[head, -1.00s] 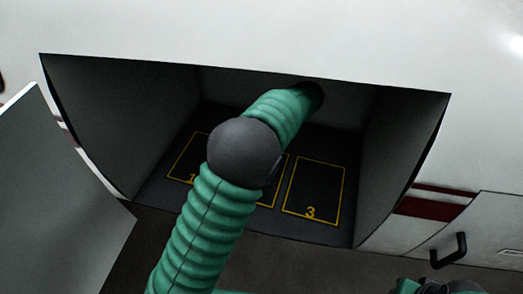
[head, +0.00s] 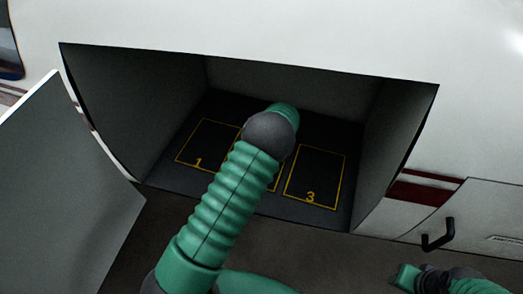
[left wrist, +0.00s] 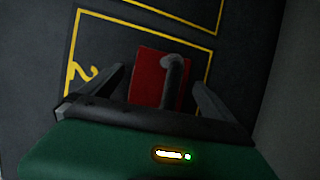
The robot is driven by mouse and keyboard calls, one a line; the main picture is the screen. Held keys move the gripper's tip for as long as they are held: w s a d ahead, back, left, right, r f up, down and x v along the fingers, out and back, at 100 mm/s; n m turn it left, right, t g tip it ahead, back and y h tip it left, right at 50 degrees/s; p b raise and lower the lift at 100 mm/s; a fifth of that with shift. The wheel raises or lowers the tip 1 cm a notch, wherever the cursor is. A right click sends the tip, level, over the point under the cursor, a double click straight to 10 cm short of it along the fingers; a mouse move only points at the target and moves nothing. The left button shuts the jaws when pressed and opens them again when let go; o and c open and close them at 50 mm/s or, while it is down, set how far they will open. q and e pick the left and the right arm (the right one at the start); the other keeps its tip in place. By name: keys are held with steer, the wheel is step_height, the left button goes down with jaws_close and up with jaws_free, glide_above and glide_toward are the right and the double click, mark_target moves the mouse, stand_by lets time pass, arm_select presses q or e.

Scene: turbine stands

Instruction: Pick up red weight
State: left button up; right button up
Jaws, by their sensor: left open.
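The red weight (left wrist: 146,80) shows in the left wrist view, with a grey hooked handle (left wrist: 173,72) at its right side. It is within the yellow outline marked 2 (left wrist: 82,76) on the dark floor. My left gripper (left wrist: 158,82) is open, with one finger on each side of the weight in the picture; I cannot tell whether they touch it. In the head view my left arm hides the weight and the left gripper. Part of my right arm shows at the bottom right of the head view, its jaws not clear.
The open compartment (head: 290,85) has dark side walls and floor outlines marked 1 (head: 198,162) and 3 (head: 311,197), both empty where visible. An open door panel (head: 70,190) stands at left. A black handle (head: 438,236) is on the closed panel at right.

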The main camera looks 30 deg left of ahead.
arm_select(q)
steer(key=shift+w+d, duration=0.1)
steer(key=shift+d, duration=0.3)
steer(key=shift+c, duration=1.1)
steer(key=shift+r, duration=0.1)
steer(key=shift+c, duration=1.3)
steer(key=shift+a, duration=0.6)
steer(key=c, duration=1)
steer(key=shift+d, duration=0.1)
steer(key=c, duration=0.5)
steer(key=shift+d, duration=0.15)
steer(key=shift+c, duration=0.3)
arm_select(e)
steer(key=shift+d, duration=0.15)
steer(key=shift+f, duration=0.1)
